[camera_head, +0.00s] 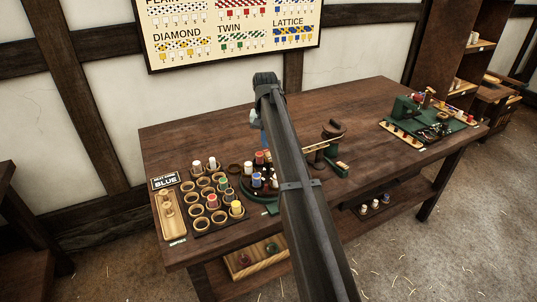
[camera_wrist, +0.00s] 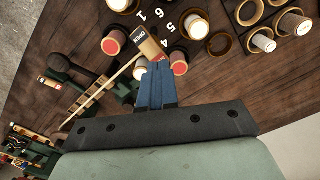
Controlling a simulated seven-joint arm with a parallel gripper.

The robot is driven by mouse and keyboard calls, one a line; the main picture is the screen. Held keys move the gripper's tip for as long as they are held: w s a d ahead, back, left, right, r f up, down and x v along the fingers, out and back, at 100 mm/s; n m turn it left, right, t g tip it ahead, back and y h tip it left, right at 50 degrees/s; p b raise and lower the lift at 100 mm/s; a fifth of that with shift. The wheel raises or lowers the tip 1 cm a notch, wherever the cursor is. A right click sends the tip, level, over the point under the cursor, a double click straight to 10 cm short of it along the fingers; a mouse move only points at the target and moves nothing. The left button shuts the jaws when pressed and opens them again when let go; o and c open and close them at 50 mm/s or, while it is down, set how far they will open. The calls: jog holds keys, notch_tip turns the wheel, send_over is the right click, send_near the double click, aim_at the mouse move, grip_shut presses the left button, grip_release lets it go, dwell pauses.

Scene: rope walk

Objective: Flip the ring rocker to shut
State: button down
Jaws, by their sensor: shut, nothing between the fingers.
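In the wrist view a small tan block with a dark label reading "OPEN" (camera_wrist: 147,44) shows at the numbered dark ring (camera_wrist: 174,17); it appears to be the ring rocker. A small red patch shows at its right edge. My gripper (camera_wrist: 158,66) has its blue fingers together and empty, with the tips just below the label in the picture. I cannot tell whether they touch it. In the head view the round green-edged ring stand (camera_head: 247,194) with several bobbins is partly hidden behind my arm, and the rocker cannot be made out.
A pale rod (camera_wrist: 100,92) runs up to the rocker's left. A rack of round cups (camera_head: 207,201) with a few bobbins stands left of the ring stand, beside a "BLUE" sign (camera_head: 164,182). A green device (camera_head: 337,165) stands right. Bare tabletop (camera_head: 200,135) lies behind.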

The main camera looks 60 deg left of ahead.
aim_at(266, 150)
jog(key=shift+f, duration=1)
dwell(0.8)
jog(key=shift+r, duration=0.1)
notch_tip(266, 150, up, 8)
dwell(1.1)
dwell(0.5)
